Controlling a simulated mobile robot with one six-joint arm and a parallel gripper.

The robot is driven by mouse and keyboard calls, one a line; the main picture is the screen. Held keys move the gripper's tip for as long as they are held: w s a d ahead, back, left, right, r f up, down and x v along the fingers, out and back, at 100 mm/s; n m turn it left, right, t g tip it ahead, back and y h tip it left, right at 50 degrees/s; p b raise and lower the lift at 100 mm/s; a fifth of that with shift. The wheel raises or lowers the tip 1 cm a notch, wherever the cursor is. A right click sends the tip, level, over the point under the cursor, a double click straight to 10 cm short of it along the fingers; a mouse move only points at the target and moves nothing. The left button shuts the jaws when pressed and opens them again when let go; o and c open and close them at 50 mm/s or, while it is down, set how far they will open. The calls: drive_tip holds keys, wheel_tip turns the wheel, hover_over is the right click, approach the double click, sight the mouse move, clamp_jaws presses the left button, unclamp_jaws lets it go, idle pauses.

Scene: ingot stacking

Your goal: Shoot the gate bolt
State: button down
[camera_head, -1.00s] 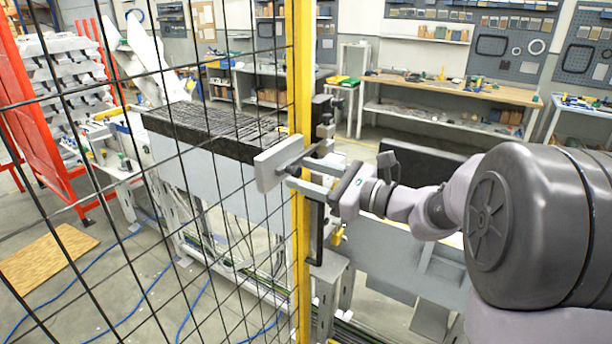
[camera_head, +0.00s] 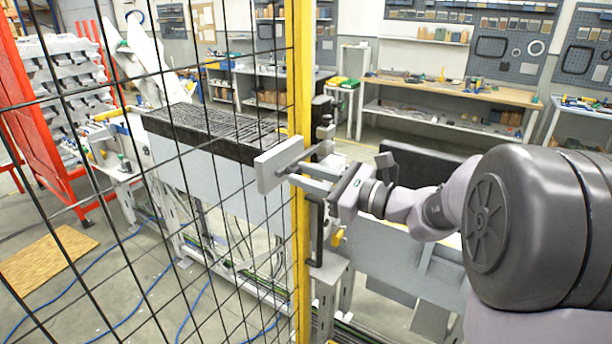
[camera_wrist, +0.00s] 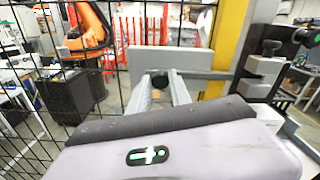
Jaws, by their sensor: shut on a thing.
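A grey bolt plate (camera_head: 277,164) is at the yellow gate post; it also shows in the wrist view (camera_wrist: 145,60). A dark round knob (camera_wrist: 160,77) sits in front of it, between my fingers. A grey bar (camera_wrist: 208,75) runs right from the knob across the post, towards a grey bracket (camera_wrist: 262,68). I cannot tell whether its end is inside the bracket. My gripper (camera_head: 296,171) reaches in from the right and is shut on the knob; its fingers also show in the wrist view (camera_wrist: 162,84).
The yellow post (camera_head: 300,90) and black wire mesh (camera_head: 150,70) stand close in front of me. A black pull handle (camera_head: 317,235) is beside the post. Behind the mesh are a conveyor (camera_head: 215,175) and a red rack (camera_head: 30,110). A workbench (camera_head: 455,88) stands behind.

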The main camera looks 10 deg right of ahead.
idle(0.9)
drive_tip(key=w+d+p, duration=0.1)
drive_tip(key=w+d, duration=0.2)
drive_tip(key=shift+w+d, duration=0.3)
drive_tip(key=shift+d, duration=0.05)
drive_tip(key=c, duration=1.2)
unclamp_jaws()
drive_tip(key=p+v, duration=0.1)
drive_tip(key=v, duration=1.6)
drive_tip(key=shift+s+d+r, duration=0.1)
drive_tip(key=shift+s+d, duration=0.05)
